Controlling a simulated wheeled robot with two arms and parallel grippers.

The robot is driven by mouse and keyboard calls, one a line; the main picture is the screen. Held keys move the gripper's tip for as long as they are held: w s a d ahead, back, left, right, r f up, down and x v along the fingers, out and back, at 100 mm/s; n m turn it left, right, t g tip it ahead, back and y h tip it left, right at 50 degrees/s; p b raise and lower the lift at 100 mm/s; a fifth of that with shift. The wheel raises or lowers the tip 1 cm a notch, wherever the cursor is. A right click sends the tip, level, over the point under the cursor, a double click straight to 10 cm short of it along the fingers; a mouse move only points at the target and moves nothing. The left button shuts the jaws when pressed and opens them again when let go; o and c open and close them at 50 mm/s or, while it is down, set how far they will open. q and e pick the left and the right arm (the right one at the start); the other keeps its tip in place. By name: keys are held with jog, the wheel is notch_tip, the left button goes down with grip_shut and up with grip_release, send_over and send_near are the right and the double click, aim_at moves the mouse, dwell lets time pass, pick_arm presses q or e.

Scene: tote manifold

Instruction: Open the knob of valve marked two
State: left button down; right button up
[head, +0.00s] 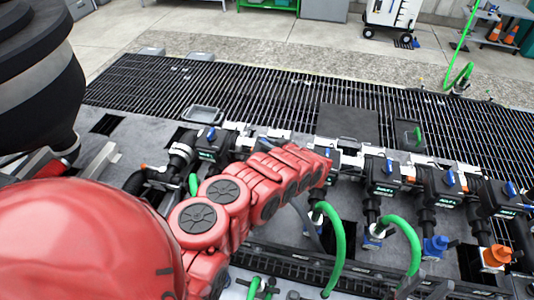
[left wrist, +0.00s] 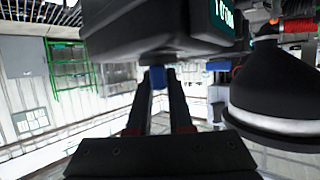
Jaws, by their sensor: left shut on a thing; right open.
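My red left arm (head: 260,190) reaches across the valve row in the head view, and its end hides most of one valve near the middle. In the left wrist view my left gripper (left wrist: 159,92) is shut on a small blue knob (left wrist: 158,76) under a dark valve body (left wrist: 140,30). Part of a green-lit label (left wrist: 222,14) shows on it, but I cannot read the number. Other black valves with blue knobs stand in the row, one left of my arm (head: 210,142) and others to its right (head: 382,174). My right gripper is not in view.
Green hoses (head: 335,245) arch up in front of the row. An orange fitting (head: 495,256) and a blue fitting (head: 435,245) sit at the lower right. Dark grating (head: 270,95) lies behind. A black cone with a pale band (left wrist: 285,95) is close beside the gripper.

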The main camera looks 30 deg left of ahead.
pick_arm(q)
jog(key=shift+w+n+g+y+b, duration=0.2)
jog(key=shift+n+g+b, duration=1.05)
jog(key=shift+b, duration=4.3)
jog(key=shift+n+g+y+b, duration=0.4)
jog(key=shift+n+g+b, duration=0.8)
jog(key=shift+b, duration=4.3)
jog(key=shift+s+r+g+b, duration=0.1)
jog(key=shift+r+g+b, duration=0.2)
jog(key=shift+b, duration=0.55)
jog(key=shift+f, duration=0.2)
jog(key=c, duration=0.8)
grip_release()
jog(key=shift+d+f, duration=0.1)
jog(key=shift+d, duration=0.05)
jog(key=shift+s, duration=0.1)
